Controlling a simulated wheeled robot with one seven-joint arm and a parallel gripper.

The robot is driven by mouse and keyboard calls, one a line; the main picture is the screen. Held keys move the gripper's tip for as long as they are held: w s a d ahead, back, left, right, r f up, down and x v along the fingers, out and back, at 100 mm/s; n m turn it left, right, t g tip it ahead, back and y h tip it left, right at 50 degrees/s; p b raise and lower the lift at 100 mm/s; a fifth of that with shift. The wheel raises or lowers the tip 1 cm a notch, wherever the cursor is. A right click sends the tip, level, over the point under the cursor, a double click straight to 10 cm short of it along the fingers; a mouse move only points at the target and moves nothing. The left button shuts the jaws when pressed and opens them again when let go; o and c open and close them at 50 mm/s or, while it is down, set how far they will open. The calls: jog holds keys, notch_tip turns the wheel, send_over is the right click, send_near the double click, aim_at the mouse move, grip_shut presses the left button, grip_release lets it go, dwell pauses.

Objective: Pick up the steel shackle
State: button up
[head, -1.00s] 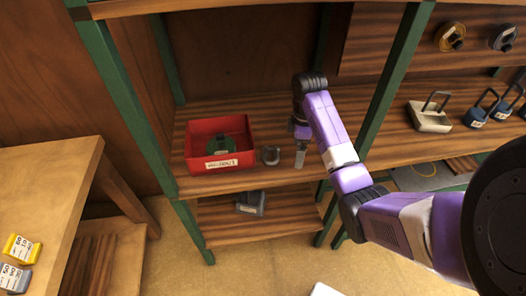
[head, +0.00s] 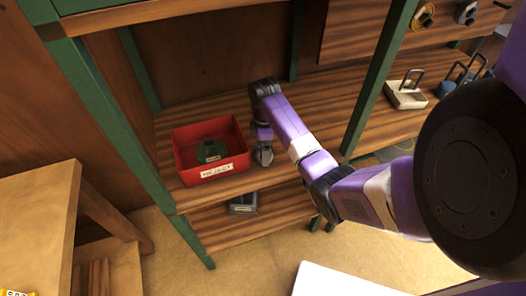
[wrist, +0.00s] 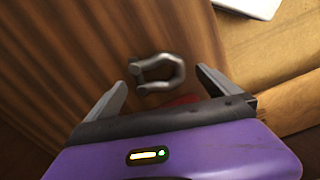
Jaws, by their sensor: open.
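The steel shackle (wrist: 160,73) is a grey U-shaped piece with a pin across its ends. In the wrist view it lies on the wooden shelf (wrist: 60,50) just beyond my gripper (wrist: 165,92), roughly between the two spread fingers. My gripper is open and empty. In the head view my gripper (head: 263,155) hangs over the shelf just right of the red bin. There the shackle cannot be told apart from the fingers.
A red bin (head: 230,165) with a label and a green round item (head: 211,150) inside stands close left of my gripper. A green post (head: 378,80) stands to the right. A grey object (head: 243,203) sits on the lower shelf. A wooden table (head: 35,205) is at left.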

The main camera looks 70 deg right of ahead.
jog(key=shift+f, duration=1.15)
jog(key=c, duration=1.7)
jog(key=shift+r, duration=0.2)
notch_tip(320, 180, up, 20)
jog(key=p, duration=0.3)
jog(key=shift+f, duration=0.15)
